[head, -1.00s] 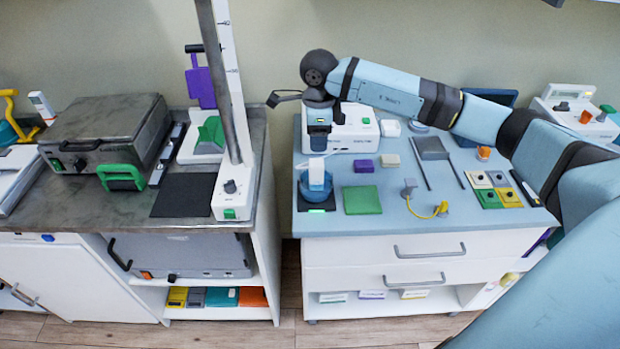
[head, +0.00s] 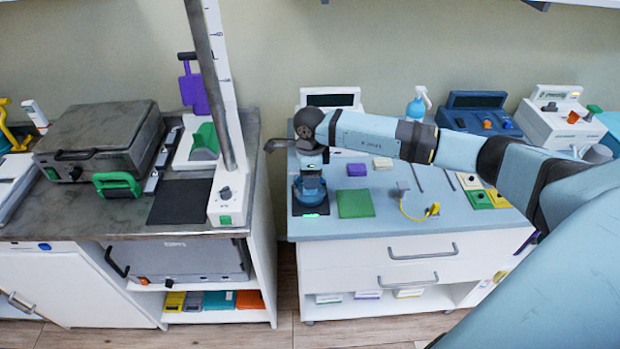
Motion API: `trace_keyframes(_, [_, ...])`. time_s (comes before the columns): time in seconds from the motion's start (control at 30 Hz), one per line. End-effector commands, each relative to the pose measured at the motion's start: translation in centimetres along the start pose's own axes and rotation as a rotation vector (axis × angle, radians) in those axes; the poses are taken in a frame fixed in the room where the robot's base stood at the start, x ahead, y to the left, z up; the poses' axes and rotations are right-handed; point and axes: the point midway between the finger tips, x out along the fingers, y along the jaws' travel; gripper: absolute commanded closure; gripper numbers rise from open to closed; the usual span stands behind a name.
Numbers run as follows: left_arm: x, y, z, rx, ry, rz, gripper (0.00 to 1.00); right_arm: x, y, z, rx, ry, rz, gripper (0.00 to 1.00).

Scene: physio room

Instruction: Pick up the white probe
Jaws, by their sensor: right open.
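My right gripper (head: 311,172) points down over the blue cup (head: 299,193) at the left end of the light-blue counter (head: 385,222). It is open. The cup stands on a dark pad with a small green light at its front. The white probe stood upright in this cup in the earlier frame; my gripper and wrist now hide it almost wholly. I cannot tell whether the fingers are around it or above it. My left gripper is not in view.
A green pad (head: 355,203), a purple block (head: 357,169) and a yellow-ended cable (head: 433,209) lie right of the cup. A white device (head: 345,100) stands behind. A grey counter (head: 100,228) with a tall white post (head: 228,120) is on the left, across a gap.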

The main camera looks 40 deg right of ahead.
Motion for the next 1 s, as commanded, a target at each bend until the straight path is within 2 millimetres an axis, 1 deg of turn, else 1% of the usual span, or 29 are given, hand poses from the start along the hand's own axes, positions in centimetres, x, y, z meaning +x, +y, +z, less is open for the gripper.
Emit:
trace_keyframes(0.07, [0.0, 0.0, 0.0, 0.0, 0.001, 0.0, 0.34, 0.0, 0.0, 0.0, 0.0, 0.0, 0.0, 0.47])
trace_keyframes(0.1, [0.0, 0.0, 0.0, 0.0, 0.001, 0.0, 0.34, 0.0, 0.0, 0.0, 0.0, 0.0, 0.0, 0.51])
trace_keyframes(0.13, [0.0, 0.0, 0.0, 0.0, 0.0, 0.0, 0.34, 0.0, 0.0, 0.0, 0.0, 0.0, 0.0, 0.58])
trace_keyframes(0.23, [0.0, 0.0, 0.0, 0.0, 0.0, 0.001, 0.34, 0.0, 0.0, 0.0, 0.0, 0.0, 0.0, 0.81])
trace_keyframes(0.3, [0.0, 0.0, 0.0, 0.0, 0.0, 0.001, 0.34, -0.1, 0.0, 0.0, 0.0, -0.001, 0.0, 0.87])
trace_keyframes(0.57, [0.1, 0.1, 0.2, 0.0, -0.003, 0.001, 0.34, -0.2, 0.0, 0.0, 0.0, -0.001, -0.001, 0.87])
trace_keyframes(0.73, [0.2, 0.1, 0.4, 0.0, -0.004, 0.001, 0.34, -1.3, -0.1, 0.1, 0.0, -0.003, -0.002, 0.87])
trace_keyframes(0.87, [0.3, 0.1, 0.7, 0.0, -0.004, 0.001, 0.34, -3.3, -0.1, 0.1, -0.001, -0.004, -0.004, 0.87])
trace_keyframes(1.0, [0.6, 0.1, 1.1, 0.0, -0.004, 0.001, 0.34, -6.6, -0.1, 0.0, -0.001, -0.003, -0.005, 0.87])
